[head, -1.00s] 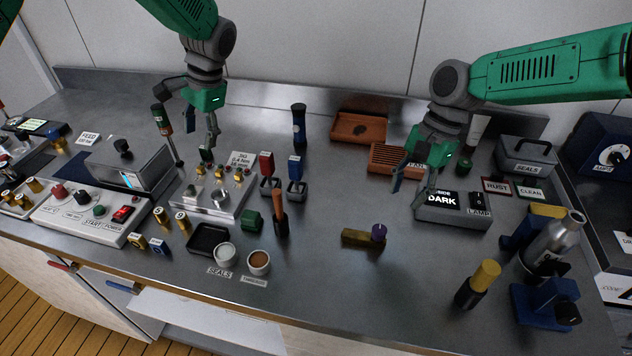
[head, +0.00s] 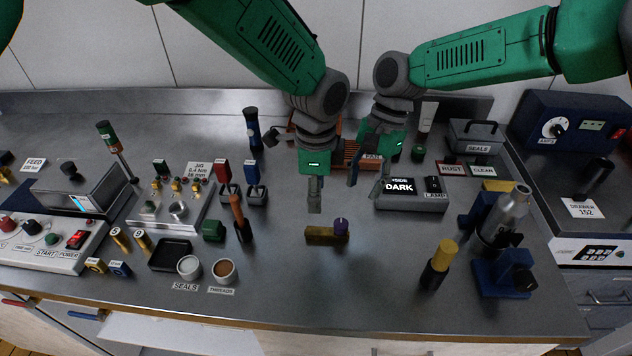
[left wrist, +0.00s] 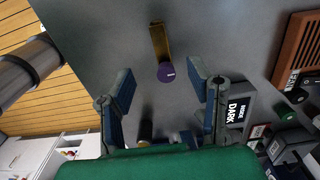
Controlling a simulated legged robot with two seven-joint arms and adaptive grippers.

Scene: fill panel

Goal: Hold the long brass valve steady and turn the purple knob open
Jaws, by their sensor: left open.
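The long brass valve (head: 322,238) lies on the steel bench near the middle front. Its purple knob (head: 341,226) stands at its right end. In the left wrist view the brass body (left wrist: 159,42) and purple knob (left wrist: 166,72) lie ahead of my left gripper, between the lines of its fingers. My left gripper (head: 315,205) is above and just behind the valve, its fingers pointing down; in the left wrist view (left wrist: 163,88) its fingers are spread and empty. My right gripper (head: 367,180) is behind and right of the knob, apart from it; its fingers look spread with nothing between.
The DARK lamp box (head: 412,199) stands right of my right gripper. A yellow-topped black cylinder (head: 438,265) and a blue stand (head: 503,275) are at front right. An orange-handled tool (head: 240,217) and two cups (head: 224,270) are left. Bench around the valve is clear.

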